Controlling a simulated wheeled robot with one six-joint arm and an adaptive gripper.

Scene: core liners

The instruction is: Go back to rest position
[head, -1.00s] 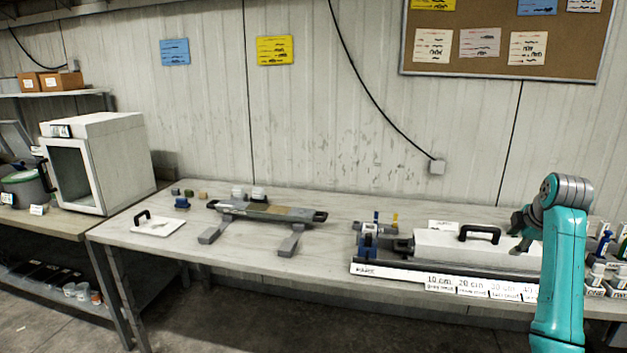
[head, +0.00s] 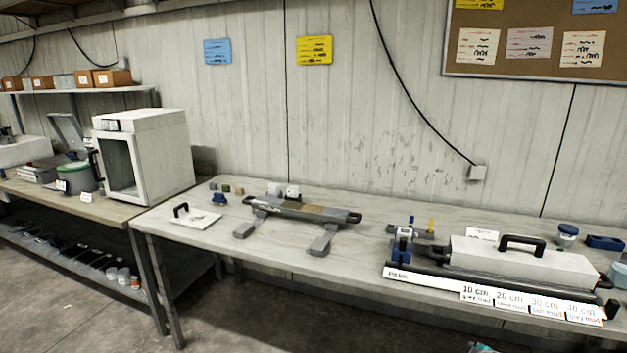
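My gripper is not in the head view now. A small teal patch (head: 482,348) of my arm shows at the bottom edge, right of the middle. What the gripper holds, if anything, is hidden. On the right of the workbench (head: 190,238), a white block with a black handle (head: 522,262) lies along a black rail labelled in centimetres (head: 495,297). A blue clamp-like fixture (head: 402,245) stands at the rail's left end. A dark tray with a core liner (head: 303,210) rests on two grey supports in the middle of the bench.
A white plate with a black handle (head: 190,217) lies at the bench's left. A white oven-like box (head: 145,155) stands on the left table. A blue tray (head: 605,242) and a blue-lidded jar (head: 567,233) stand at the back right. The floor in front is clear.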

